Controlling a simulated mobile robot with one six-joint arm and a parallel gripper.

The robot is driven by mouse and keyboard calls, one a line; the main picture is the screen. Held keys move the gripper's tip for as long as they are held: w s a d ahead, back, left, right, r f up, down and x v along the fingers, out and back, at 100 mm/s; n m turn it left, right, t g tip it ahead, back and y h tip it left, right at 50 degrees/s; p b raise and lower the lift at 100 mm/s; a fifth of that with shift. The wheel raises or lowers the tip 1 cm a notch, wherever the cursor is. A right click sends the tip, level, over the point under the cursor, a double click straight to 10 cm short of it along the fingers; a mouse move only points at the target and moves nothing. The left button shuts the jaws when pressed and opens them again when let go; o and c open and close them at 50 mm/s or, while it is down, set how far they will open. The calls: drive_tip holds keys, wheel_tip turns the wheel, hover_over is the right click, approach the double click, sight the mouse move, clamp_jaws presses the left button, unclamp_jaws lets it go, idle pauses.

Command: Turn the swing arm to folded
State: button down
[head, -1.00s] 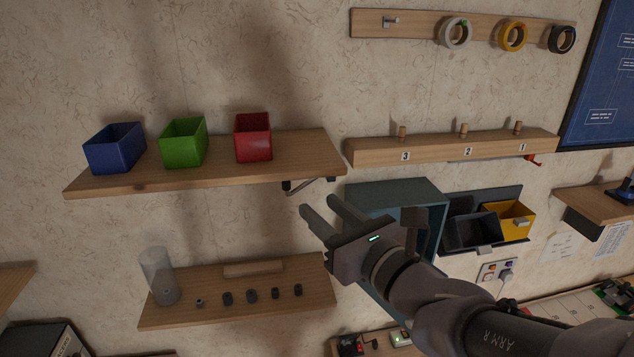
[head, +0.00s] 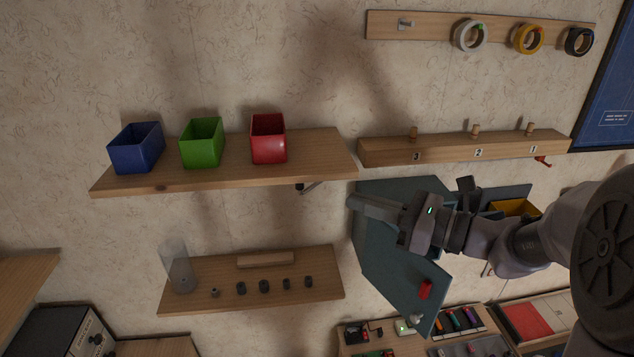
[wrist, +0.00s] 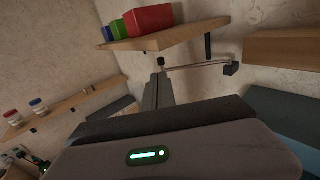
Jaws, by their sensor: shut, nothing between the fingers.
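The swing arm (head: 310,187) is a thin rod under the right end of the bin shelf, mostly hidden in the head view. In the wrist view the rod (wrist: 197,65) runs left from a dark wall block (wrist: 231,69) to a small dark knob (wrist: 161,61), standing out from the wall. My gripper (head: 352,202) is shut and empty, just right of the swing arm in the head view. In the wrist view my fingertips (wrist: 159,80) are close below the knob; I cannot tell whether they touch it.
The shelf (head: 330,155) with blue, green and red bins is above. A teal cabinet (head: 385,270) with a red handle is behind and below my gripper. A numbered peg rail (head: 460,148) is at upper right. A lower shelf (head: 325,285) holds small parts and a clear cylinder.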

drive_tip(key=p+x, duration=0.1)
drive_tip(key=x, duration=0.8)
drive_tip(key=shift+p, duration=0.4)
